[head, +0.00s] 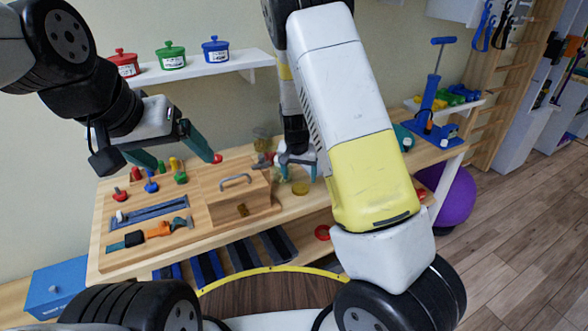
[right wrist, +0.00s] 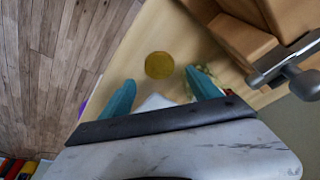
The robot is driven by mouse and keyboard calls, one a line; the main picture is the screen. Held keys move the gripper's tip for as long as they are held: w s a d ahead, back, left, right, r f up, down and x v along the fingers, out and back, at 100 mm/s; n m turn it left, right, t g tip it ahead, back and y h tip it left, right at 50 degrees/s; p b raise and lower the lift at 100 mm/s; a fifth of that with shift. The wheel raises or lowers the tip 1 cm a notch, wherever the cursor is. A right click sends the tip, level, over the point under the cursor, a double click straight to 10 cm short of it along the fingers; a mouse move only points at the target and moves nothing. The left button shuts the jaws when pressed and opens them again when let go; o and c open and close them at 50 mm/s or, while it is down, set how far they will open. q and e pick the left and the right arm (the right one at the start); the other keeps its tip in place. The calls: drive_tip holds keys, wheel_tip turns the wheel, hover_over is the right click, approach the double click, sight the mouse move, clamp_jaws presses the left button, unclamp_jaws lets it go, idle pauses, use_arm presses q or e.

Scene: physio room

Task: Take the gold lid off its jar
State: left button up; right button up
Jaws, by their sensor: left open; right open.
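A round gold lid (head: 300,188) shows at the right part of the workbench, to the right of the wooden box with a handle. In the right wrist view the gold lid (right wrist: 159,65) is a flat disc just beyond my fingertips, roughly between their lines. I cannot tell whether it rests on a jar or on the bench. A clear jar-like thing (head: 262,138) stands behind, near the wall. My right gripper (head: 298,172) is open and empty close to the gold lid; it also shows in the right wrist view (right wrist: 162,92). My left gripper (head: 182,156) is open over the pegs.
A wooden box (head: 236,204) with a grey handle stands left of the lid. A wall shelf (head: 200,68) holds red, green and blue pots. A blue stand (head: 433,118) is on the right.

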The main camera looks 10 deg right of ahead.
drive_tip(key=s+d+r+n+t+y, duration=0.1)
drive_tip(key=s+r+y, duration=0.1)
drive_tip(key=s+r, duration=0.8)
drive_tip(key=s+d+r+n+t+y, duration=0.15)
drive_tip(key=s+r, duration=0.45)
drive_tip(key=r, duration=0.7)
drive_tip(key=s+r+n, duration=0.2)
drive_tip(key=s+r, duration=0.3)
drive_tip(key=s, duration=0.7)
drive_tip(key=shift+s+d+r+t, duration=0.2)
drive_tip(key=shift+s+d+t, duration=0.15)
drive_tip(key=shift+d+t, duration=0.1)
